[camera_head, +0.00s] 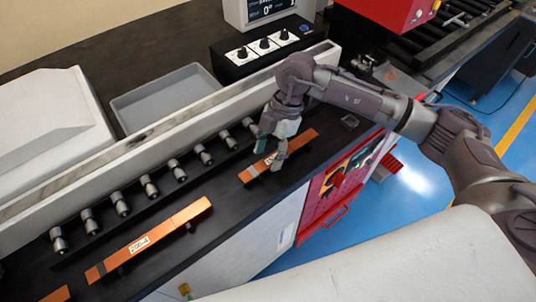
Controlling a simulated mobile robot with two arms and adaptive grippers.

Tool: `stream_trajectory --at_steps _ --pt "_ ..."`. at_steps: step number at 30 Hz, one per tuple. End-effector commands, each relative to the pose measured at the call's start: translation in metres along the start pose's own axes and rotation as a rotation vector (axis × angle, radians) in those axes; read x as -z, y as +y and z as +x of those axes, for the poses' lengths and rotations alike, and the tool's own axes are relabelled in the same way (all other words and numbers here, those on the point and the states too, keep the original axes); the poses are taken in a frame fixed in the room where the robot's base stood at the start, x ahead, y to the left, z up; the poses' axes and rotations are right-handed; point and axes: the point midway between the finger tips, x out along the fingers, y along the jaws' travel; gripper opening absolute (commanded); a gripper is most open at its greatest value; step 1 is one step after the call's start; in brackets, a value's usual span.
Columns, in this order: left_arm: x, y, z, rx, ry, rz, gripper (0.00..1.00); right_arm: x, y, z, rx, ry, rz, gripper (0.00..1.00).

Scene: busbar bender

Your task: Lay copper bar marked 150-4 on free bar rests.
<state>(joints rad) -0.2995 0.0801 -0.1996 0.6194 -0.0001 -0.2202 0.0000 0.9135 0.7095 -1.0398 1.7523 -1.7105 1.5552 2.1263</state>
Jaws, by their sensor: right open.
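A short copper bar (299,142) with a white label lies along the dark bench top at the centre. Its label is partly hidden and I cannot read its marking. My right gripper (268,153) is open, pointing down at this bar, with its fingers around the label area; I cannot tell whether they touch it. A longer copper bar (180,219) labelled 200-4 lies to the left and nearer. Another copper bar (55,295) is cut off at the bottom left. I cannot make out clearly which bar rests are free. My left gripper is out of view.
A row of grey round pegs (149,186) runs behind the bars, along a pale rail (130,155). Behind it are an empty grey tray (165,98) and a control box with knobs (262,48). Red tool panel (335,190) is on the bench's front.

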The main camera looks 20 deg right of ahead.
Motion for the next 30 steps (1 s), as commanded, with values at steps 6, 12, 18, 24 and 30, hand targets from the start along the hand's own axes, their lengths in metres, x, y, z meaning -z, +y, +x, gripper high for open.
stream_trajectory --at_steps 6,12,18,24,30 --pt "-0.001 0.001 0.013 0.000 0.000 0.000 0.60 -0.002 0.002 -0.042 -0.008 -0.003 0.000 0.56" --pt "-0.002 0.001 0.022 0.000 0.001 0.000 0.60 -0.001 0.001 -0.083 -0.006 -0.002 -0.001 0.56" --pt "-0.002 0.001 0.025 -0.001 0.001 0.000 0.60 -0.001 0.000 -0.106 -0.002 -0.002 0.000 0.56" --pt "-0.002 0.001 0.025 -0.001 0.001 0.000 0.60 0.000 0.000 -0.112 -0.001 0.000 0.000 0.56" --pt "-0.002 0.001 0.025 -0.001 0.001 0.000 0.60 0.000 0.000 -0.111 -0.001 0.000 0.000 0.56"
